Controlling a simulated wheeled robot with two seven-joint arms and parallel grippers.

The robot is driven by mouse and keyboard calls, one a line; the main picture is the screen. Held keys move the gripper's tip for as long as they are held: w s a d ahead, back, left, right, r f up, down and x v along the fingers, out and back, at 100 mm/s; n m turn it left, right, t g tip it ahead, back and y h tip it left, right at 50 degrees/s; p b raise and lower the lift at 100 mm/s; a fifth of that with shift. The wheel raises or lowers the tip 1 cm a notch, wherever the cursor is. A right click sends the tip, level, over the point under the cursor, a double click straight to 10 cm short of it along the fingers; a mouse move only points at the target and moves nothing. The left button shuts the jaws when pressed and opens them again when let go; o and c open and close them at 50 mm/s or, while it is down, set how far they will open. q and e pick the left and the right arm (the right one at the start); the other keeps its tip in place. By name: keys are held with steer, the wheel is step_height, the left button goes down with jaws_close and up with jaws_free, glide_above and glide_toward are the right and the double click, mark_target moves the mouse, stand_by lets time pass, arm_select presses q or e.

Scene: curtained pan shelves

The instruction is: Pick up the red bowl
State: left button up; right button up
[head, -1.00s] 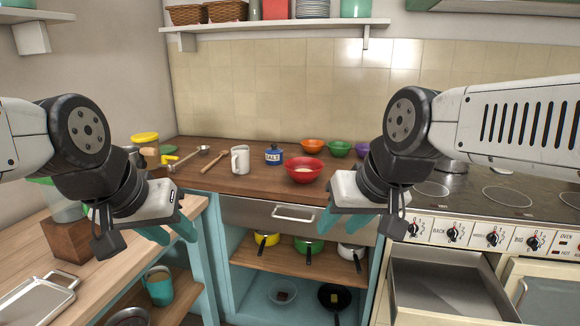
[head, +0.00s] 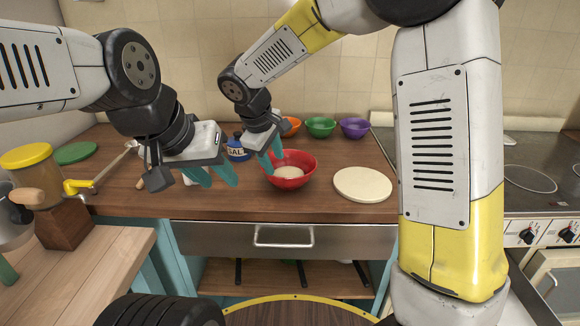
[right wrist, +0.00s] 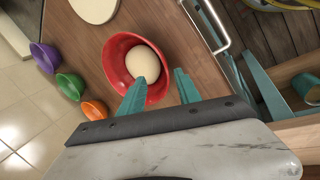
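The red bowl (head: 294,181) stands upright on the wooden counter and holds a pale round lump (head: 289,173). In the right wrist view the red bowl (right wrist: 114,62) lies below my fingers. My right gripper (head: 271,163) is open at the bowl's left side in the head view. In the right wrist view my right gripper (right wrist: 160,88) has one finger over the bowl's inside and the other outside its rim; I cannot tell whether either touches. My left gripper (head: 212,177) is open and empty, left of the bowl and above the counter's front.
Orange (head: 290,127), green (head: 320,127) and purple (head: 354,128) bowls stand behind. A pale round board (head: 363,184) lies right of the red bowl. A blue salt jar (head: 237,149) is partly hidden behind my grippers. The stove (head: 535,170) is at right.

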mark_target(276, 175)
steer(key=x, duration=0.8)
steer(key=shift+s+a+f, duration=0.15)
steer(key=shift+a+f, duration=0.05)
steer(key=shift+a, duration=0.2)
jaws_close()
steer(key=shift+r, duration=0.1)
stand_by(0.9)
